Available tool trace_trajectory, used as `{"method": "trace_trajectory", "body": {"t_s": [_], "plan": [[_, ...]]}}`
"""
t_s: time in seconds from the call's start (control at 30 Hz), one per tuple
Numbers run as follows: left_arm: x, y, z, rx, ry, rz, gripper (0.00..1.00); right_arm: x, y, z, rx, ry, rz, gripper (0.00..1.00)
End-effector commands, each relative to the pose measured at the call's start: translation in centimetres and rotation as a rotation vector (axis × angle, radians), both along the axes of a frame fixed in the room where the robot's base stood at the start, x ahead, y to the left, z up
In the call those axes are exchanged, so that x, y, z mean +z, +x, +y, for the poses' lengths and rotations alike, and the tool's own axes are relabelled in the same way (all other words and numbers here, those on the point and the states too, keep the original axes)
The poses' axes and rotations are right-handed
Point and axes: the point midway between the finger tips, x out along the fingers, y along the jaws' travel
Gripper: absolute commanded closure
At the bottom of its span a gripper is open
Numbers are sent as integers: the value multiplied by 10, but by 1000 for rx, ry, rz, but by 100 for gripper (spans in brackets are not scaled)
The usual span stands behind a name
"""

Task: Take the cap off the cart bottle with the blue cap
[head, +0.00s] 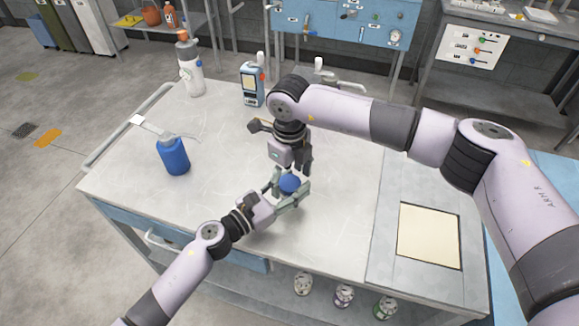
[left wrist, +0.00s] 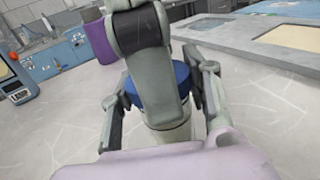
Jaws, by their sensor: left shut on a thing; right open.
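The blue cap (head: 290,184) sits near the middle of the cart top, on a pale bottle (left wrist: 177,132) whose body is mostly hidden. The cap also shows in the left wrist view (left wrist: 181,76). My left gripper (head: 289,181) reaches in from the front left, with one finger on either side, and is shut on the bottle. The exact contact height is hard to tell. My right gripper (head: 291,171) is open and points down from above, close over the cap. One of its fingers crosses in front of the cap in the left wrist view.
On the cart (head: 225,190) stand a blue can (head: 173,156), a white bottle with an orange top (head: 191,75) and a blue handheld device (head: 251,84). Several small bottles stand on the lower shelf. The cart's front left is clear.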

Motion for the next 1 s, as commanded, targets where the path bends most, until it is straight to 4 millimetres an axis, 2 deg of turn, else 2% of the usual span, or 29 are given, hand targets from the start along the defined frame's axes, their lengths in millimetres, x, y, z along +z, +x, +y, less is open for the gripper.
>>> {"method": "trace_trajectory", "body": {"t_s": [0.33, 1.0], "plan": [[0, 0, 0, 0, 0, 0, 100, -4, 0, 0, 1, 1, -1, 31], [0, 0, 0, 0, 0, 0, 100, -4, 0, 0, 1, 0, -1, 76]]}}
